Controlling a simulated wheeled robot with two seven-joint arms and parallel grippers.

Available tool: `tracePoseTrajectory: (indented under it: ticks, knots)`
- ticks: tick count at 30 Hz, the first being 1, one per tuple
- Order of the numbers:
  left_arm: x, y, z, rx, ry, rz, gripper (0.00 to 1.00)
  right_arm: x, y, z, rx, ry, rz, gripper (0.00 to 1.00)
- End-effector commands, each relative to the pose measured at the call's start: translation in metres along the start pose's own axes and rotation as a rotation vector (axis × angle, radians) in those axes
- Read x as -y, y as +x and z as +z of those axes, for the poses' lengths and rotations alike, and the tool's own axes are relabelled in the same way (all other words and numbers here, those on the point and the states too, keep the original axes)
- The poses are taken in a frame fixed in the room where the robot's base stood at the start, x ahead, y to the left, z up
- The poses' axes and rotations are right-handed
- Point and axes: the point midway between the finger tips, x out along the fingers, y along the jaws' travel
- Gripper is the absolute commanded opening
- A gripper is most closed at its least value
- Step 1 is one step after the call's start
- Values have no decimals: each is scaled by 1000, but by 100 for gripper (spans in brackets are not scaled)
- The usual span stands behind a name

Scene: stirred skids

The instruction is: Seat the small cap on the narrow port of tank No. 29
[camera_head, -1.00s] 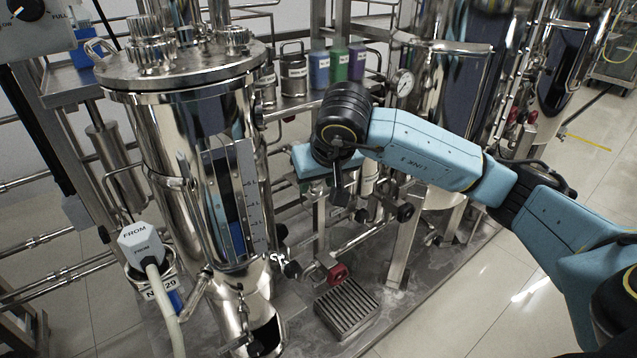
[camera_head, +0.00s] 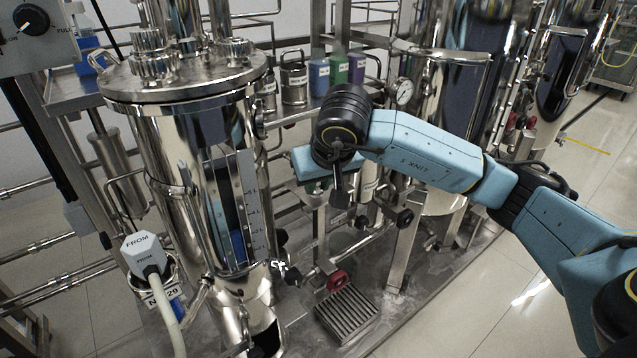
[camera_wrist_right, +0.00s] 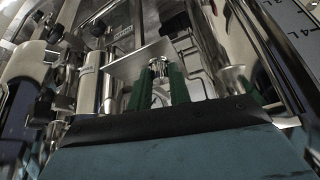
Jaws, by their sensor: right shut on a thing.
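Tank No. 29 (camera_head: 165,140) is the tall polished steel vessel at the left of the head view, with a No. 29 tag low beside it. Several fittings stand on its lid (camera_head: 118,86); I cannot tell which is the narrow port. In the right wrist view, the green fingers (camera_wrist_right: 160,76) are shut on a small shiny metal piece (camera_wrist_right: 158,67), seemingly the small cap. My left gripper is out of view.
Blue, green and purple containers (camera_head: 338,70) stand on a shelf behind my right wrist. A gauge (camera_head: 403,91) and more steel tanks (camera_head: 445,80) are behind the arm. A grey FROM block (camera_head: 143,252) with a hose is at lower left.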

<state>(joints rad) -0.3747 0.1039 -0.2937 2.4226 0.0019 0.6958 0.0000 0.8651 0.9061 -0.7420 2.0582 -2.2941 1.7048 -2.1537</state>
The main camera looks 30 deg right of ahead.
Motion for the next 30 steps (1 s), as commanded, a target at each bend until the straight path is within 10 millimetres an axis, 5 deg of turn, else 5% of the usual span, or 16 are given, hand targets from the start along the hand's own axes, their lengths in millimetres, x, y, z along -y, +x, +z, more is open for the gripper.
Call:
tracePoseTrajectory:
  ticks: [16, 30]
  knots:
    - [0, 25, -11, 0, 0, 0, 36, 0, -31, -17, -1, 0, 0, 0]
    - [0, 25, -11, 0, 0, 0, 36, 0, -32, -18, 0, 0, 0, 0]
